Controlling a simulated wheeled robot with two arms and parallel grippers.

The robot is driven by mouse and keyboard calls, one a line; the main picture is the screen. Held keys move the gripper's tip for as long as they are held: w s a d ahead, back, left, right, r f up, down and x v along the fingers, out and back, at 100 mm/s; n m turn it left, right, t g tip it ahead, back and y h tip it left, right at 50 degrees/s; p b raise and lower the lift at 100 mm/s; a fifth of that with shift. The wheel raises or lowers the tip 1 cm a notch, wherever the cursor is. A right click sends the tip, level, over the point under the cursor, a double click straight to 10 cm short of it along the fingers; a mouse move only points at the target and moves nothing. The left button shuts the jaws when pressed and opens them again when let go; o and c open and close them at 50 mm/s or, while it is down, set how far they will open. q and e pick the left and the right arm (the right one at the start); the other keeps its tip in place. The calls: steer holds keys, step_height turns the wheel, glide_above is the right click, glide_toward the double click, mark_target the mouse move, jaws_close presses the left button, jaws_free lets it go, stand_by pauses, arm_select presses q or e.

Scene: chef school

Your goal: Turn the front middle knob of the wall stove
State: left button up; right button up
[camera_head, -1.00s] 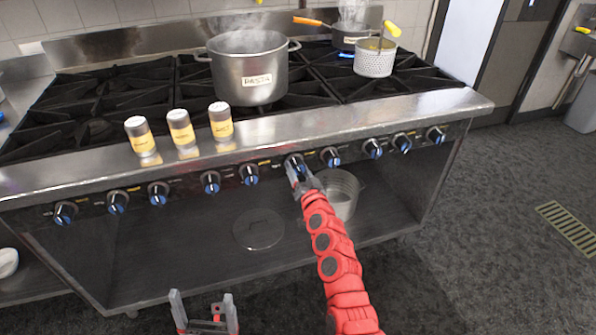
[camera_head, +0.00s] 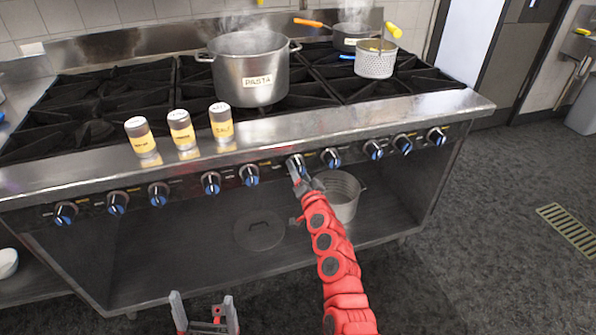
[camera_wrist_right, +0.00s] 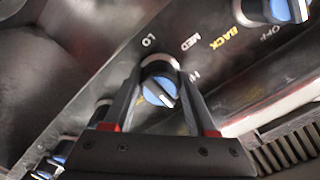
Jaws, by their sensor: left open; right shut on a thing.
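The wall stove (camera_head: 330,128) has a row of blue-faced black knobs along its front panel. My right gripper (camera_head: 298,172) is shut on a knob (camera_head: 296,160) near the middle of that row. In the right wrist view, the fingers of my right gripper (camera_wrist_right: 160,88) sit on both sides of this stove knob (camera_wrist_right: 159,88). Its white pointer line is tilted, and LO, MED and HI are printed around it. A yellow label beside it is mostly hidden by a finger. My left gripper (camera_head: 203,298) is open and empty, low in front of the stove.
Several labelled shakers (camera_head: 181,130) line the front ledge. A metal pot (camera_head: 342,198) and a round lid (camera_head: 259,230) are on the lower shelf. Other knobs flank the held one.

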steer(key=o, duration=1.4)
steer(key=shift+c, duration=0.2)
steer(key=v, duration=1.7)
steer(key=shift+s, duration=0.15)
steer(key=shift+d, duration=0.1)
